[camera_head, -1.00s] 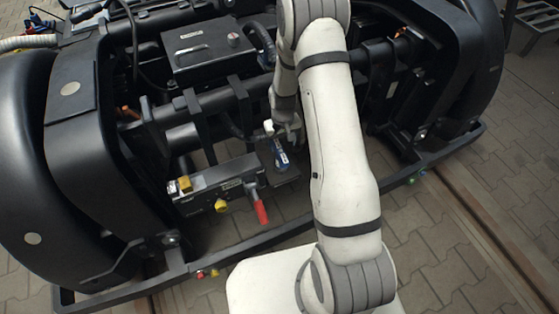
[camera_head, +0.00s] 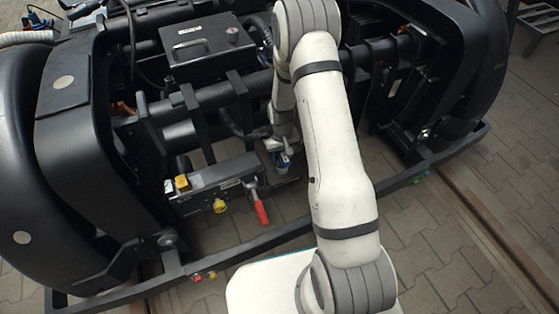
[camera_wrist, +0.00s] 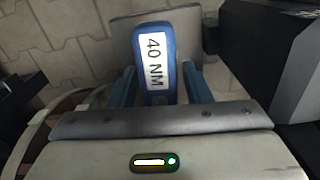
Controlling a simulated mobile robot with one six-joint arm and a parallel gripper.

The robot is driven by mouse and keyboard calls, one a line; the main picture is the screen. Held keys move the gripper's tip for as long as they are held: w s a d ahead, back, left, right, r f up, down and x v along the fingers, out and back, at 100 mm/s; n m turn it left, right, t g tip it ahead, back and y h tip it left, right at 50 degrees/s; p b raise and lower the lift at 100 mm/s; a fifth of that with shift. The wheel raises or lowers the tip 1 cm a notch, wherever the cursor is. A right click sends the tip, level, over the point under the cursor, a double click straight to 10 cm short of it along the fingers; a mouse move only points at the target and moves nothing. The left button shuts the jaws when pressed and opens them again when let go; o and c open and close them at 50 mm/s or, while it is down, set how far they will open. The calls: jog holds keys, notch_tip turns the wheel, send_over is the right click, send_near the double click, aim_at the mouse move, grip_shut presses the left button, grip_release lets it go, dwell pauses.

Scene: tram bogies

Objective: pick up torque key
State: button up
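The torque key (camera_wrist: 153,60) is blue with a white label reading "40 NM". In the wrist view it stands between the two blue fingers of my gripper (camera_wrist: 160,82), with narrow gaps showing beside it, wider on the right. The fingers look open around it, not pressed on it. In the head view the torque key (camera_head: 283,161) shows as a small blue piece low behind my forearm, partly hidden by my gripper (camera_head: 280,146).
A grey plate (camera_wrist: 190,20) lies under the key. To its left in the head view is a control box (camera_head: 212,184) with yellow knobs and a red lever (camera_head: 260,210). Black bogie bars and a battery-like box (camera_head: 205,45) crowd the arm.

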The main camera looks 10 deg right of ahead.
jog(key=c, duration=0.9)
grip_shut()
jog(key=shift+r, duration=0.15)
